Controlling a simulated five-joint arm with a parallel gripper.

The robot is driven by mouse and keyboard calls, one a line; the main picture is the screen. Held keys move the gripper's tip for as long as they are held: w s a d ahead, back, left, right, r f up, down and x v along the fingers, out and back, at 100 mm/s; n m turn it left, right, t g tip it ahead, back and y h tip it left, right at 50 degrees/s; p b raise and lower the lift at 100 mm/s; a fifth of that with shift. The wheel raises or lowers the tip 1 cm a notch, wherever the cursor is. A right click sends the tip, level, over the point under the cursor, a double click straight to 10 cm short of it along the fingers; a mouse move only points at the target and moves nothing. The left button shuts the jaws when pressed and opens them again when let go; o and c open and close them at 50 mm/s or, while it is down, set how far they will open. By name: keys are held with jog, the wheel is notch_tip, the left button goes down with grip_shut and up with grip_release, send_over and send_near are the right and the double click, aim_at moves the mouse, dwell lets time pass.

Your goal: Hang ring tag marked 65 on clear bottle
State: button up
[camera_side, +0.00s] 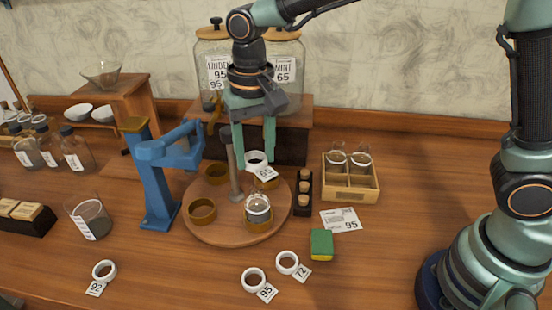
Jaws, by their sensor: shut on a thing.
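My gripper (254,162) is shut on the white ring tag marked 65 (257,157). It holds the ring above the round wooden turntable, and the 65 label hangs below the ring. A clear bottle (258,207) stands in the front brass cup of the turntable (223,232). The ring is above and behind this bottle in the picture, apart from it. The turntable's back right cup (267,183) is partly hidden behind the 65 label.
Ring tags marked 92 (104,270), 95 (254,279) and 72 (288,262) lie in front. A blue press (158,180) stands left. Right are a wooden crate (350,193) with glass bottles, a dark vial rack (302,195) and a green sponge (321,243). Large jars stand behind.

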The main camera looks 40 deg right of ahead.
aim_at(258, 198)
jog(key=shift+f, duration=4)
jog(key=o, duration=1.6)
jog(key=shift+c, duration=0.2)
notch_tip(258, 198, up, 9)
jog(key=s+d+r+n+t, duration=0.1)
jog(key=s+d+t, duration=0.1)
jog(key=d, duration=0.4)
jog(key=s+d+r+n+t, duration=0.1)
jog(key=s+d+r, duration=0.1)
jog(key=s+d, duration=0.2)
jog(key=s+d+r+n+t, duration=0.1)
jog(key=s+d+r+t, duration=0.1)
jog(key=d, duration=0.7)
jog(key=shift+s+r+t, duration=0.15)
jog(key=shift+s+t, duration=0.15)
jog(key=shift+s, duration=0.45)
